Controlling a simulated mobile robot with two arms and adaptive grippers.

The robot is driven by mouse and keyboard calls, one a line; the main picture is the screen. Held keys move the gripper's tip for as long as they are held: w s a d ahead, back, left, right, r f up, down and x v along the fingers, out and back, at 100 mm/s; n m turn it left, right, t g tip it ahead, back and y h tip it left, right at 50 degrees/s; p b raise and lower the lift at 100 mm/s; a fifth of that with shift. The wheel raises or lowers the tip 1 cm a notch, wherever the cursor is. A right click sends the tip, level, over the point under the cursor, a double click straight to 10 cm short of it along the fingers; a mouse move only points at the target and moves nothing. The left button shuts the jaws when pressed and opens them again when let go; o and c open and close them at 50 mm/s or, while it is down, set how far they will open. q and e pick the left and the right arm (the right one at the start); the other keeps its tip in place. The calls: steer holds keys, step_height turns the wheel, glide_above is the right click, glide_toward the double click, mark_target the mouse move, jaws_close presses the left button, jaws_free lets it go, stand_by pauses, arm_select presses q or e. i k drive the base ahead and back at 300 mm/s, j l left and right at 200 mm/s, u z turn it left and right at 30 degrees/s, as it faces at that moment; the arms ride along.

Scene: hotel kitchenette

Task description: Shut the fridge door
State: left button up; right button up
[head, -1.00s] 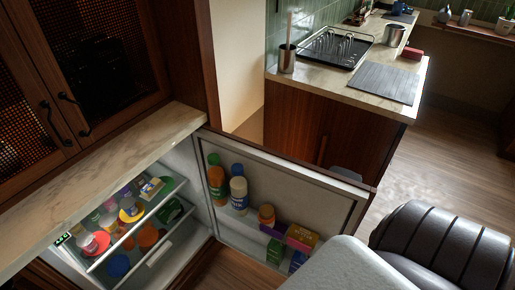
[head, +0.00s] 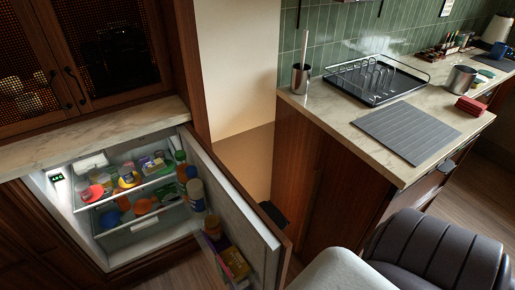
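The fridge door (head: 245,225) stands wide open at the lower middle of the head view. It is hinged at the right side of the fridge and swings out toward me, its white inner side facing left. Its shelves hold bottles (head: 196,193) and boxes (head: 234,262). The lit fridge interior (head: 125,238) shows at the left, under the marble counter, with colourful food on its shelves. Neither of my grippers is in view.
A marble counter (head: 90,135) runs above the fridge. At the right, another counter (head: 350,150) carries a dish rack (head: 375,78), a grey mat (head: 405,133) and a utensil cup (head: 301,77). Its wooden cabinet stands close to the right of the door. Some floor shows at the far right.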

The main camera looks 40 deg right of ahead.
mark_target(256, 230)
steer(key=k+l, duration=0.75)
steer(key=l, duration=0.2)
steer(key=k+l+u, duration=0.15)
steer(key=k+l, duration=0.65)
steer(key=l, duration=0.15)
steer(key=i+l+u, duration=0.25)
steer(key=l, duration=0.3)
steer(key=i+l+u, duration=0.1)
steer(key=i+l, duration=0.15)
steer(key=i+l+u, duration=0.15)
steer(key=l, duration=0.25)
steer(key=k+z, duration=0.2)
steer(key=z, duration=0.15)
